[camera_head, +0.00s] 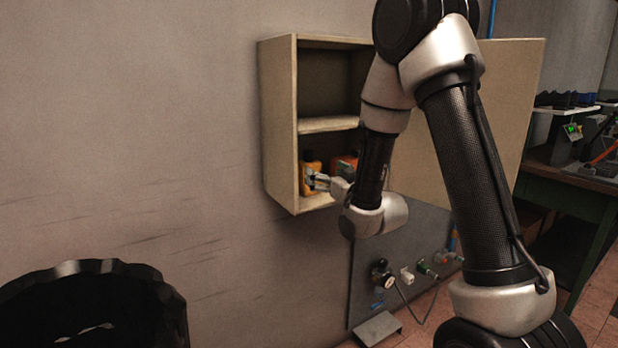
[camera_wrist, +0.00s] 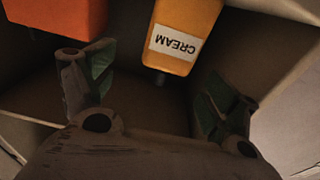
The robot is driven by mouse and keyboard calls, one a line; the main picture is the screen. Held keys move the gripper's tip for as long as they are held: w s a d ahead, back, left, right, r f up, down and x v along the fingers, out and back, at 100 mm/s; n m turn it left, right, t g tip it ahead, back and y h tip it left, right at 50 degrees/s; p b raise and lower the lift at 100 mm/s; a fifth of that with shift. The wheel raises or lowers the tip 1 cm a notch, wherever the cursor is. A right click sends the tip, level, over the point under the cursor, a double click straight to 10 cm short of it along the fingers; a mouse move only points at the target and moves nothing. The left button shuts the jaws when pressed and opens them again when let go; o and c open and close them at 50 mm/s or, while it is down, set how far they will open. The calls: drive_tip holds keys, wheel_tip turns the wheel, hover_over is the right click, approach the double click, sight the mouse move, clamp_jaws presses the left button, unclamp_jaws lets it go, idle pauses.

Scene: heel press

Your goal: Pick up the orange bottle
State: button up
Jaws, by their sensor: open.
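The orange bottle (camera_head: 311,178) stands on the lower shelf of the wall cabinet, near its left wall. In the wrist view the bottle (camera_wrist: 188,22) is yellow-orange, with a white label reading CREAM upside down and a dark cap at its lower end. My gripper (camera_head: 316,182) reaches into the lower compartment at the bottle. In the wrist view my gripper (camera_wrist: 165,88) is open, its two fingers wide apart with green pads. The bottle lies in line with the gap between them. I cannot tell whether a finger touches it.
A red-orange container (camera_head: 344,166) stands right of the bottle; it also shows in the wrist view (camera_wrist: 62,14), near one finger. The cabinet (camera_head: 279,125) has side walls close around my gripper, and its door (camera_head: 510,110) is open. A black bin (camera_head: 150,300) stands lower left.

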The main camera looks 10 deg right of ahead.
sight(314, 165)
drive_tip(key=shift+a+f, duration=0.15)
drive_tip(key=shift+a, duration=0.1)
drive_tip(key=shift+w+a, duration=0.15)
drive_tip(key=shift+w, duration=0.1)
drive_tip(key=shift+t+y, duration=0.3)
drive_tip(key=x, duration=0.7)
drive_tip(key=shift+a+r, duration=0.1)
drive_tip(key=shift+r, duration=0.15)
drive_tip(key=c, duration=1.2)
